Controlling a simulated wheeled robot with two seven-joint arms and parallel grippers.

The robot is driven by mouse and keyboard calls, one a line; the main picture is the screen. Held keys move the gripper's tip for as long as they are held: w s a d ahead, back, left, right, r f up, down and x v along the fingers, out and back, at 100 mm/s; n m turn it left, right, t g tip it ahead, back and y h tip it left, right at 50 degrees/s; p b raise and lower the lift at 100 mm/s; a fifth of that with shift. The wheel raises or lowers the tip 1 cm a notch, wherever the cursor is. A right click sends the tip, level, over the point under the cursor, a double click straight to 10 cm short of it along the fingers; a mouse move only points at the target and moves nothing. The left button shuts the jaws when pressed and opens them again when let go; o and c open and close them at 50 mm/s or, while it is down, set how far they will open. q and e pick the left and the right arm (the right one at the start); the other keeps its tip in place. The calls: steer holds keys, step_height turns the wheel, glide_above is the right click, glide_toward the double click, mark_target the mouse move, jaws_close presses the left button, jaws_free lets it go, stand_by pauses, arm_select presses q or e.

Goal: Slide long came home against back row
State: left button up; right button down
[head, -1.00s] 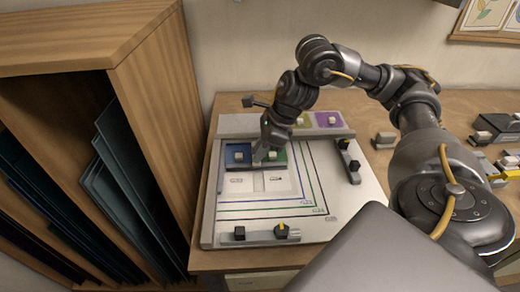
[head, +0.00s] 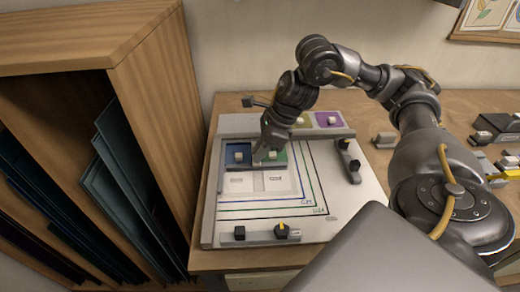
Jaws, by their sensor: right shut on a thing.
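The work board (head: 210,225) lies on the bench with printed outlines on it. A blue glass piece (head: 232,160) and a green glass piece (head: 280,158), each with a cream block on top, sit side by side as a back row at the board's upper left. A thin dark strip, seemingly the long came (head: 242,169), runs along their front edge; I cannot tell whether it touches them. My right gripper (head: 262,155) reaches down between the two pieces and is shut. Its fingers hide what they grip, apparently the came. My left gripper is not in view.
Grey bars with dark knobs lie along the board's front (head: 258,237) and right side (head: 349,161). A wooden rack (head: 165,90) stands close on the left. Small blocks (head: 490,135) lie at the right.

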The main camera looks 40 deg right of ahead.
steer(key=shift+w+d, duration=0.35)
steer(key=shift+w, duration=0.05)
stand_by(0.5)
stand_by(0.4)
steer(key=c, duration=1.2)
jaws_free()
steer(key=shift+r+p, duration=3.45)
steer(key=shift+r, duration=0.1)
